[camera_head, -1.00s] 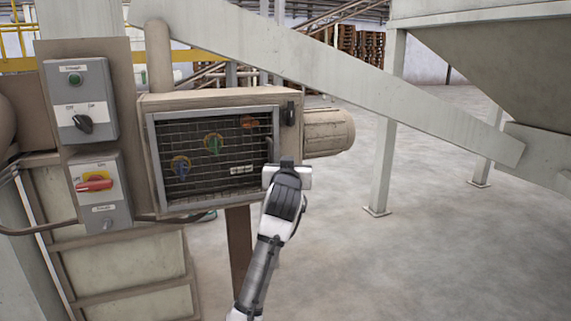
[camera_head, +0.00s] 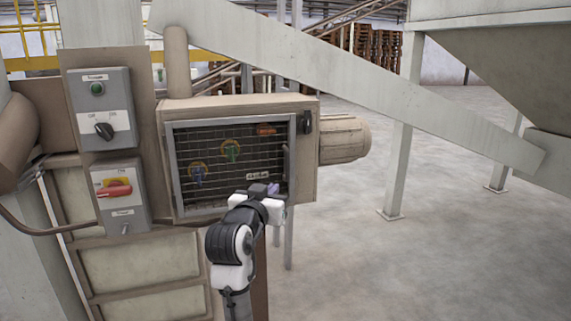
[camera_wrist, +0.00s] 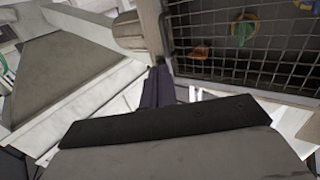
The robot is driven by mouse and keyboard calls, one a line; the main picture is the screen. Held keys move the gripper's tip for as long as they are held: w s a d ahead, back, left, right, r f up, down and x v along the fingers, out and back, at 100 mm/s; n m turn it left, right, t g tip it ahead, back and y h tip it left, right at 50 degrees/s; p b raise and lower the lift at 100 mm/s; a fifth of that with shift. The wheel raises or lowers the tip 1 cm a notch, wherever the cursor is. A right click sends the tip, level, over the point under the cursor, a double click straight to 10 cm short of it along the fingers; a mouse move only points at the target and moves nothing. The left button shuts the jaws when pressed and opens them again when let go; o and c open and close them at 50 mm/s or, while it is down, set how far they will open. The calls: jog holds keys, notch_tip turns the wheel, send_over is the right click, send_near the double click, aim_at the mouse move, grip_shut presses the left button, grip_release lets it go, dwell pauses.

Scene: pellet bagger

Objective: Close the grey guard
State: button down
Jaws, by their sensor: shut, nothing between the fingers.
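The grey guard (camera_head: 170,168) is a grey-framed wire mesh panel over the front of a beige box. It looks flat or nearly flat against the box; I cannot tell whether a small gap is left. An upright bar handle (camera_head: 285,163) is on its right side. My gripper (camera_head: 272,189) is shut and empty, in front of the guard's lower right corner. The wrist view shows the shut fingers (camera_wrist: 158,88) near the corner of the guard's frame (camera_wrist: 167,38); whether they touch it is unclear. The arm hides part of the guard's bottom edge.
A dark latch (camera_head: 306,122) sits on the box right of the guard. Blue, green and orange parts show behind the mesh. A motor (camera_head: 345,139) juts out right. Two switch boxes, one with a red handle (camera_head: 115,190), stand left. Open floor lies right.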

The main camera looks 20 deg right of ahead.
jog(key=a, duration=0.1)
jog(key=p, duration=0.4)
send_near(287, 168)
jog(key=x, duration=0.5)
jog(key=shift+w+d+r, duration=0.1)
jog(key=shift+d+r, duration=0.05)
jog(key=shift+r, duration=0.05)
jog(key=shift+x, duration=0.8)
jog(key=shift+f, duration=0.15)
jog(key=shift+w+d+n+t+y, duration=0.2)
jog(key=shift+w+n+t+y, duration=0.15)
jog(key=shift+w, duration=0.55)
jog(key=shift+a+r, duration=0.1)
jog(key=shift+r, duration=0.2)
jog(key=shift+r, duration=0.1)
